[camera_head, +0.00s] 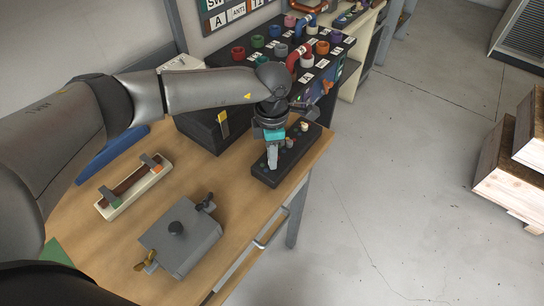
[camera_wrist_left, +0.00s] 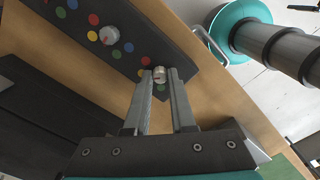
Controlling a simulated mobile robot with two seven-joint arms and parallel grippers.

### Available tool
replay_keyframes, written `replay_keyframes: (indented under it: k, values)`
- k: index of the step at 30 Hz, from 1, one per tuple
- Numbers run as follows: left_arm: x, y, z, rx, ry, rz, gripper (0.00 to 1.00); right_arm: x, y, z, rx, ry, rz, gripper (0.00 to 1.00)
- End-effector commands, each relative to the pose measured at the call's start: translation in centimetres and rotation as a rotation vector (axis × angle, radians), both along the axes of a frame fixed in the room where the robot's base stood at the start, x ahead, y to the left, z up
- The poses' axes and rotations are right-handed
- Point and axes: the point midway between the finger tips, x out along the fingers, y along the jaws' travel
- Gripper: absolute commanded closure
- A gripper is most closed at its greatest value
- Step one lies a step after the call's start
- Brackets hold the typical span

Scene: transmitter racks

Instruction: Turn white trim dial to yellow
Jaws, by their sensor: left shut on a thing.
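A black dial panel (camera_head: 287,152) lies on the wooden bench near its right edge. It also shows in the left wrist view (camera_wrist_left: 165,38). My left gripper (camera_head: 273,163) points down at the panel's near end. In the left wrist view its fingertips (camera_wrist_left: 160,76) are shut on a small whitish dial (camera_wrist_left: 160,72) with a red mark. Coloured dots sit around this dial, partly hidden by the fingers. Another white dial (camera_wrist_left: 109,35) with a red line stands free further along the panel, ringed by coloured dots. My right gripper is not in view.
A grey box (camera_head: 180,240) with a black knob and a cream tray-like fixture (camera_head: 134,187) stand on the bench. A black rack with coloured rings (camera_head: 290,60) is behind. Wooden crates (camera_head: 510,175) stand on the floor at right. Bench wood is bare between these things.

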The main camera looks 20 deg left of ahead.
Motion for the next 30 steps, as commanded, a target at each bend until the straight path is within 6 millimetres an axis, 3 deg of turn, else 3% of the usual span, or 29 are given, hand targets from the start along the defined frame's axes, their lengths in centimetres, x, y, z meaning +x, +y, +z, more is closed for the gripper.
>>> replay_keyframes:
  k: [16, 17, 18, 25, 30]
  values:
    - [0.05, 0.01, 0.09, 0.0, -0.001, -0.03, 1.0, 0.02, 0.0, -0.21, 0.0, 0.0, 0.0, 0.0]
    - [0.05, 0.01, 0.09, 0.0, -0.001, -0.029, 0.76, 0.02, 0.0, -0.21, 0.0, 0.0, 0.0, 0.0]
    - [0.06, 0.02, 0.09, 0.0, -0.001, -0.029, 0.71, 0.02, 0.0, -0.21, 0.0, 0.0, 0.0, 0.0]
    - [0.04, 0.02, 0.05, 0.0, -0.001, -0.029, 0.47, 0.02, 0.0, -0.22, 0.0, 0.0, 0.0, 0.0]
    - [0.02, 0.01, 0.03, 0.0, 0.0, -0.029, 0.47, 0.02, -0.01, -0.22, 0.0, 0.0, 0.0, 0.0]
